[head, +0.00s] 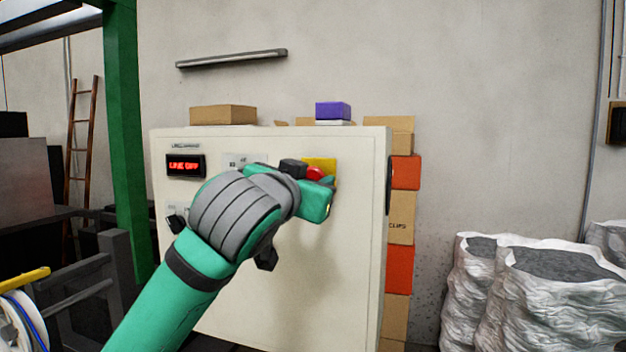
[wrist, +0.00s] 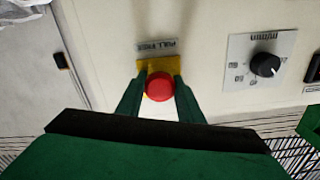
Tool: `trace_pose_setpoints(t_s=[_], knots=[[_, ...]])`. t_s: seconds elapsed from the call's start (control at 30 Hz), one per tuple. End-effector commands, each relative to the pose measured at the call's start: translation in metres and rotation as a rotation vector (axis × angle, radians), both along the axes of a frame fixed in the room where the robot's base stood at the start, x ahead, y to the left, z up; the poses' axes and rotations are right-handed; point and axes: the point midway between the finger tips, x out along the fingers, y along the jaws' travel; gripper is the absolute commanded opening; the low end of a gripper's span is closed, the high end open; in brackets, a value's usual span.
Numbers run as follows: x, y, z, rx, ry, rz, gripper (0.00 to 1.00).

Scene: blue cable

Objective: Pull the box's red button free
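The box (head: 300,290) is a large cream cabinet against the wall in the head view. Its red button (head: 315,173) sits on a yellow plate (head: 322,162) at the upper right of the front face. In the wrist view the red button (wrist: 159,86) shows whole, under a "PULL FREE" label. My gripper (wrist: 160,90) has one green finger on each side of the button, around it. Whether the fingers touch the button is unclear. In the head view my gripper (head: 318,190) hides part of the button and panel.
A black dial (wrist: 265,65) sits beside the button in the wrist view. Cartons (head: 402,225) are stacked behind the box's right side. White sacks (head: 550,290) stand at right. A green post (head: 125,140) stands at left.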

Motion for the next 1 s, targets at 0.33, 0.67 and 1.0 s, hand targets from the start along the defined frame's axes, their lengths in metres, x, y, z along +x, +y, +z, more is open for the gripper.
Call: trace_pose_setpoints(t_s=[0.33, 0.67, 1.0], knots=[[-0.006, 0.001, 0.000, -0.002, -0.001, -0.002, 0.00], [-0.012, 0.005, -0.001, 0.001, 0.002, 0.001, 0.00], [-0.012, 0.004, 0.000, 0.000, 0.001, 0.000, 0.53]])
